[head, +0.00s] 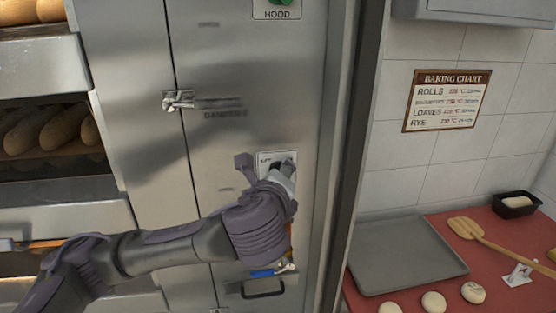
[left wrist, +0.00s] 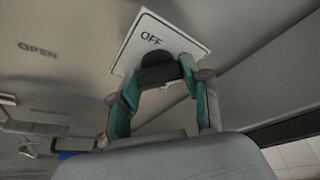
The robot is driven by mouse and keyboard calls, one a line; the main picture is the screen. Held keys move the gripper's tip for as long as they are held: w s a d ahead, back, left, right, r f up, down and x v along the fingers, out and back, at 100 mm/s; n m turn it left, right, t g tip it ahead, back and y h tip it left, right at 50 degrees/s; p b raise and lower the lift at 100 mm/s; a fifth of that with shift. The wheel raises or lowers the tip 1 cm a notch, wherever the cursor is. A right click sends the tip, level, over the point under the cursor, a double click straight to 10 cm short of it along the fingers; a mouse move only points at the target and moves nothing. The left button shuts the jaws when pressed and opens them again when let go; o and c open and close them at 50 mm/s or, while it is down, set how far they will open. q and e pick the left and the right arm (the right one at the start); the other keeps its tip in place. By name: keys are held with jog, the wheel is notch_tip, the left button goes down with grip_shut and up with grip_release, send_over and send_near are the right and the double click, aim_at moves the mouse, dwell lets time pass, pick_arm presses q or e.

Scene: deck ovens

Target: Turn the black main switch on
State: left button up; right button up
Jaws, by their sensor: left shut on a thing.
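The black main switch (left wrist: 158,70) is a dark knob on a white plate (left wrist: 182,40) marked OFF, seen in the left wrist view. In the head view, the plate (head: 265,157) shows on the steel oven front, and the knob is mostly hidden by my gripper. My left gripper (head: 285,170) is up against the plate. In the left wrist view, its teal-padded fingers (left wrist: 165,84) are shut on the black switch, one on each side. Which way the switch points is hard to tell. My right gripper is in neither view.
A damper lever (head: 180,101) sticks out up and left of the switch. A handle (head: 262,289) is below my arm. Loaves (head: 50,130) sit in the deck at left. At right, a red counter (head: 400,218) holds a tray (head: 405,256), dough and a wooden peel (head: 468,228).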

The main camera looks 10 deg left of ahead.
pick_arm(q)
jog(key=shift+m+g+p, duration=0.3)
jog(key=shift+m+p, duration=0.1)
jog(key=shift+p, duration=0.25)
jog(key=shift+f, duration=0.1)
jog(key=o, duration=1.2)
jog(key=shift+c, duration=0.2)
jog(key=v, duration=0.7)
jog(key=shift+s, duration=0.25)
jog(key=shift+d, duration=0.15)
